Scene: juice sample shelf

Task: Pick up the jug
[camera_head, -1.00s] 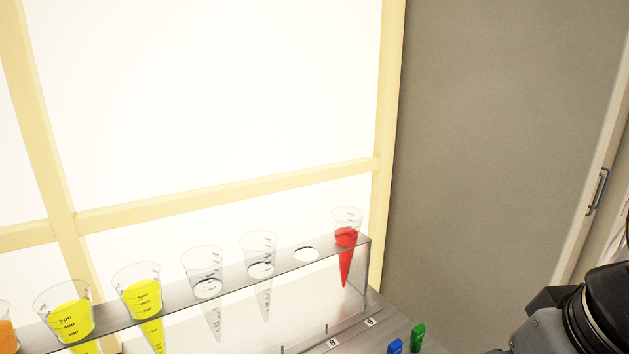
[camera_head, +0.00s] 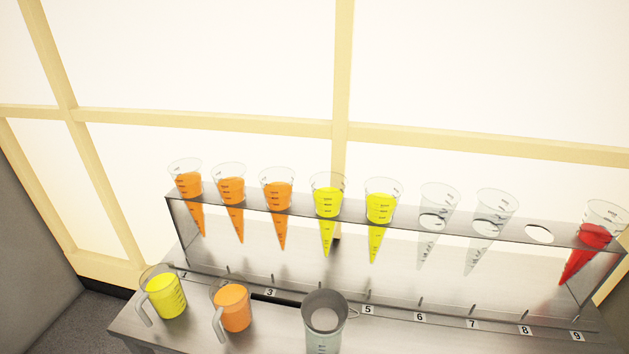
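A clear jug with yellow juice (camera_head: 168,297) stands on the steel counter at the lower left, its handle toward the front left. A clear jug with orange juice (camera_head: 234,308) stands to its right, its handle also at the front left. A greyish, see-through vessel (camera_head: 324,335) stands further right, cut off by the bottom edge. It looks empty of coloured juice, and I cannot tell whether it is a third jug. My gripper is not in view, so its state is hidden.
A steel rack (camera_head: 400,214) behind the jugs holds several cone-shaped cups with orange, yellow or red juice, and two empty ones. One rack hole (camera_head: 539,234) is empty. Numbered labels run along the counter (camera_head: 430,338). The counter right of the grey vessel looks clear.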

